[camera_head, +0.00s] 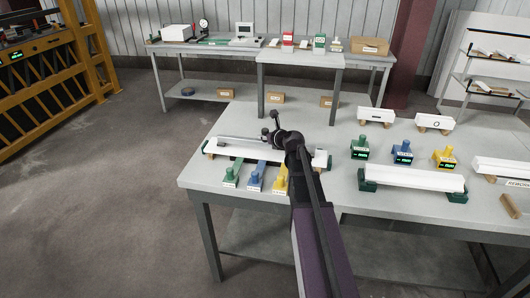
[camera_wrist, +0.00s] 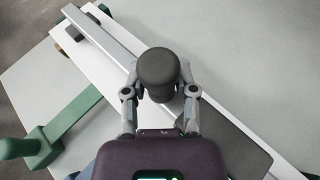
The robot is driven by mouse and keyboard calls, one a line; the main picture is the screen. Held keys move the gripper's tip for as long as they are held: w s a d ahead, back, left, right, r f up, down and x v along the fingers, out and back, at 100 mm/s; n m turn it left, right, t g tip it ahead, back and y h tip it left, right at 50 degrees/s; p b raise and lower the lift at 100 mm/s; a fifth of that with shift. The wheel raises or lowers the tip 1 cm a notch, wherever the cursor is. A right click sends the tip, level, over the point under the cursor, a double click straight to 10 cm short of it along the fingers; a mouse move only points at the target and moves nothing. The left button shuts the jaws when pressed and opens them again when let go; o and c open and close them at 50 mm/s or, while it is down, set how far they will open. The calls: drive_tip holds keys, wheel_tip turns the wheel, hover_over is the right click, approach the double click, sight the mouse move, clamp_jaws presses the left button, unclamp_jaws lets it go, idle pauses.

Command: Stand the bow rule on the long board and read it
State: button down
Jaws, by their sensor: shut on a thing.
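The bow rule is a grey bar with a dark round knob; the bar (camera_head: 240,139) shows left of my gripper (camera_head: 277,130) in the head view. In the wrist view my gripper (camera_wrist: 160,82) is shut on the knob of the bow rule (camera_wrist: 157,66), one finger on each side. A long white board (camera_head: 228,151) lies below it near the table's left end. In the wrist view the bar runs along the white board (camera_wrist: 87,65), from upper left to lower right. I cannot tell whether the bar touches the board. My gripper and arm hide part of both.
Green (camera_head: 230,176), blue (camera_head: 255,179) and yellow (camera_head: 279,182) handled tools lie before the board. Green (camera_head: 359,149), blue (camera_head: 402,153) and yellow (camera_head: 445,157) displays stand right. Another white board (camera_head: 415,179) rests in green holders.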

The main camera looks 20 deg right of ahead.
drive_tip(key=shift+f+b, duration=0.35)
drive_tip(key=shift+f, duration=0.05)
idle(0.6)
drive_tip(key=shift+c, duration=1.7)
unclamp_jaws()
drive_tip(key=shift+o, duration=0.2)
drive_tip(key=shift+o, duration=1.4)
drive_tip(key=shift+r, duration=0.15)
